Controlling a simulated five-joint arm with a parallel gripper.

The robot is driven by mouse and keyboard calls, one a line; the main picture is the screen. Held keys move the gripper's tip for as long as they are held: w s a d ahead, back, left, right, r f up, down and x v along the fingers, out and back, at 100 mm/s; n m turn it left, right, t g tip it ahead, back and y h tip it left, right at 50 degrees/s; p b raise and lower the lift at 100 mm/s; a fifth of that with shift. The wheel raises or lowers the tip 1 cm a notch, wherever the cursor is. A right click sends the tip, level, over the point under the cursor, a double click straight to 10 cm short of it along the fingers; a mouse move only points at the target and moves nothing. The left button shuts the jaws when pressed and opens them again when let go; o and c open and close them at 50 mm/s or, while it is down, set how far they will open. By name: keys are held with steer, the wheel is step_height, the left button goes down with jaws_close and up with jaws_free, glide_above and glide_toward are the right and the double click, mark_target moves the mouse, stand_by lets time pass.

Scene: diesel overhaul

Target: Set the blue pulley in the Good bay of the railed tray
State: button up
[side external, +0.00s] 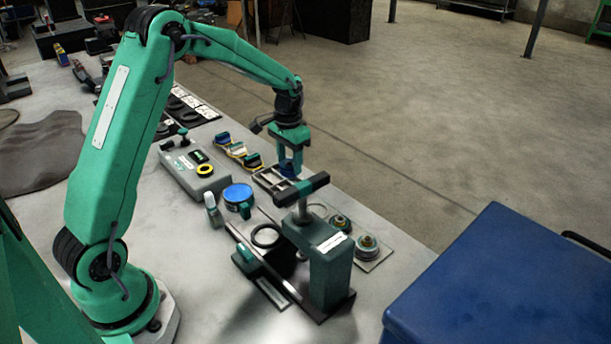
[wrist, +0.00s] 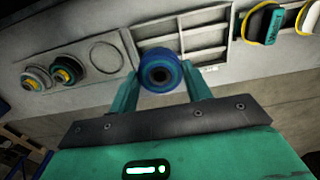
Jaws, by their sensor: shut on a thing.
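The blue pulley (wrist: 159,72) is held between the two fingers of my gripper (wrist: 160,88) in the wrist view. In the side external view my gripper (side external: 290,168) points down over the railed tray (side external: 262,183), with the pulley mostly hidden by the fingers and the press. The railed tray (wrist: 181,42) lies behind the pulley in the wrist view, with thin raised rails splitting it into bays. The pulley overlaps its lower left part in that view. I cannot read the bay labels or tell the pulley's height above the tray.
A plate with an empty ring outline (wrist: 106,56) and two pulleys (wrist: 36,78) sits left of the tray in the wrist view. A bench press (side external: 328,255) stands close in front of the tray. Yellow-edged parts (side external: 236,148) lie behind it. A blue box (side external: 490,280) is at right.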

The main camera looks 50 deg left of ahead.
mark_target(290, 176)
steer(key=shift+f, duration=1.75)
steer(key=shift+f, duration=1.05)
steer(key=o, duration=1)
steer(key=shift+o, duration=0.7)
steer(key=shift+o, duration=0.8)
steer(key=shift+r, duration=3.45)
steer(key=shift+r, duration=0.1)
